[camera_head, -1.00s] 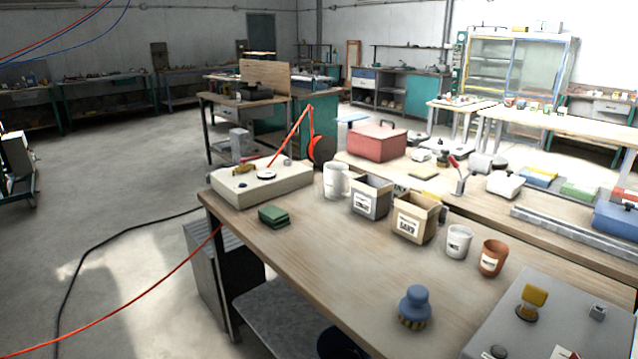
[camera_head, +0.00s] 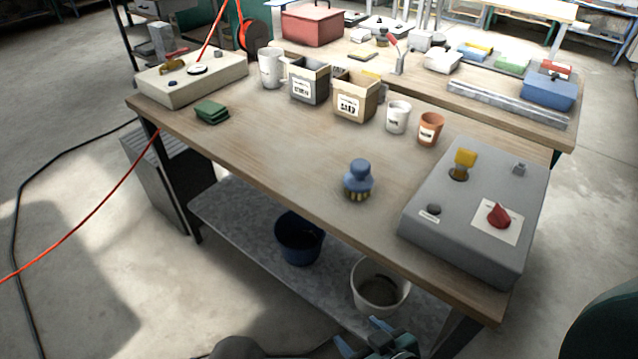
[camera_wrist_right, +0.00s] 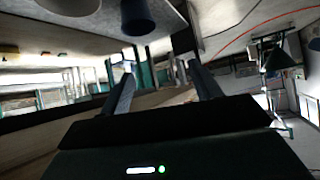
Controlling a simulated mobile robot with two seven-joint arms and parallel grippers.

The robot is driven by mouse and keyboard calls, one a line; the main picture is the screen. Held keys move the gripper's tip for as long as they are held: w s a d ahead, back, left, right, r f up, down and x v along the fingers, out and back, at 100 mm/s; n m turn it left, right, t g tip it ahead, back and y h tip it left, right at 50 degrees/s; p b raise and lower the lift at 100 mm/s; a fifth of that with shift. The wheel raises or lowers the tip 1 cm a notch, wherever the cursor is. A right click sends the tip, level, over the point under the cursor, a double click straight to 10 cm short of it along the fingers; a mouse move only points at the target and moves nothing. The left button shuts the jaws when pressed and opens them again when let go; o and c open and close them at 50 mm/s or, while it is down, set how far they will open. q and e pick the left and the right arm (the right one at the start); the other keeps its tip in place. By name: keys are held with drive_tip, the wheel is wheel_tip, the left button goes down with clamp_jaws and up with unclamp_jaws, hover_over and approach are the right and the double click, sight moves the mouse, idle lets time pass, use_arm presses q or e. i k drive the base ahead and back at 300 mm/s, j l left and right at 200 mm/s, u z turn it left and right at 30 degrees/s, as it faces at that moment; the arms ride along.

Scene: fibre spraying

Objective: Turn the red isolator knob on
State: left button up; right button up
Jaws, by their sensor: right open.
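The red isolator knob (camera_head: 499,215) sits on a pale square plate (camera_head: 486,229) on the sloped top of a grey control box (camera_head: 455,222). The box stands at the near right end of the wooden bench. The knob's handle looks tilted; its exact setting is too small to read. My right gripper (camera_head: 362,336) is at the bottom edge of the head view, below and left of the box and apart from it. It is open and empty; its two fingers also show spread in the right wrist view (camera_wrist_right: 160,85). The left gripper is not seen.
The same box carries a yellow switch (camera_head: 464,160), a dark button (camera_head: 433,209) and a small grey part (camera_head: 520,168). A blue-handled brush (camera_head: 359,178) stands left of it. Cups and open boxes line the bench's back. Buckets (camera_head: 380,288) sit on the lower shelf.

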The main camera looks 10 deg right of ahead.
sight(498, 218)
drive_tip(key=z, duration=1.65)
